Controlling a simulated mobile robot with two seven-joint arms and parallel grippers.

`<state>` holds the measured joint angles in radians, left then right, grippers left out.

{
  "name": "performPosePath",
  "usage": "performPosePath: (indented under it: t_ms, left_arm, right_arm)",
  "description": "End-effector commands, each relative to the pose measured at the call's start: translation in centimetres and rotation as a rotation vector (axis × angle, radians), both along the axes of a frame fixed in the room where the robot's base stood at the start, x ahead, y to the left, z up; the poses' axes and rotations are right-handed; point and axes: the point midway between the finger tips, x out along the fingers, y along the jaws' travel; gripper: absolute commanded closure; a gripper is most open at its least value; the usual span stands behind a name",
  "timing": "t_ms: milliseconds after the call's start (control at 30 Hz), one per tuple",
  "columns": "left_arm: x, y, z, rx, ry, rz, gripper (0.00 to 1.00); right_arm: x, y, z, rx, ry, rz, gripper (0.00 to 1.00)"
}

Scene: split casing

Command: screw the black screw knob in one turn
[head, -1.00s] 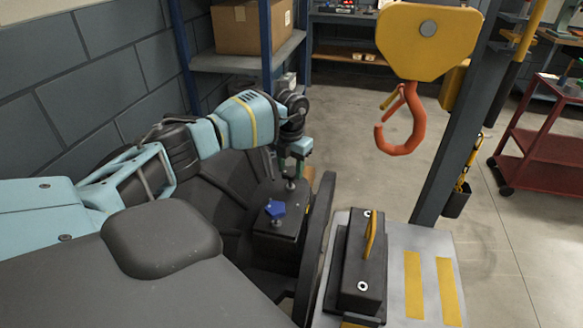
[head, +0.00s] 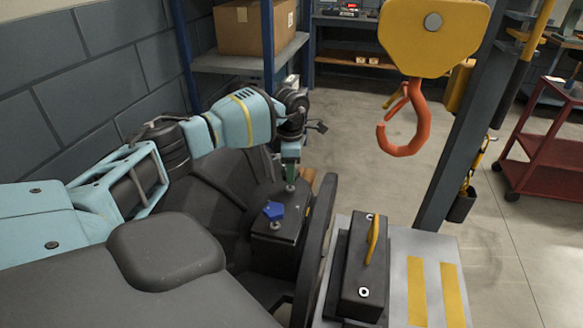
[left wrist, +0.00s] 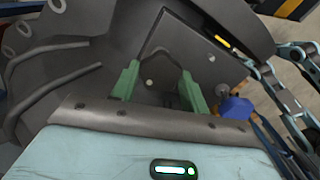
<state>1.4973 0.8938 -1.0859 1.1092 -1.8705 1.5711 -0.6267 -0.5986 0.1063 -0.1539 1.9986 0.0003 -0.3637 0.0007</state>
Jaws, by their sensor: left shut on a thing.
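My left gripper (head: 290,168) points down over the far end of the dark casing block (head: 272,243). In the left wrist view its green fingers (left wrist: 160,90) stand on either side of a dark shape. This is taken as the black screw knob (left wrist: 163,72), held between them; it is hard to make out against the dark casing. In the head view the fingers hide the knob, and a short metal stem (head: 290,187) shows below them. A blue knob (head: 273,210) stands on its own stem at the block's near end, also seen in the left wrist view (left wrist: 235,108).
A black box (head: 360,270) with a yellow handle sits on a grey stand with yellow stripes, right of the casing. An orange hook (head: 404,125) hangs from a yellow block above. A red cart (head: 545,150) stands far right. A wall closes the left side.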

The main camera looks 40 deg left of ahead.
Motion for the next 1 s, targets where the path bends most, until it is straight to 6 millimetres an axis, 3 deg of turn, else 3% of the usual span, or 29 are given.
performPosePath:
  t_ms: [1000]
  left_arm:
    - [0.0, 0.0, 0.0, 0.001, -0.001, -0.964, 0.78]
  right_arm:
    - [-1.3, 0.1, -2.3, -0.001, 0.036, 0.003, 1.0]
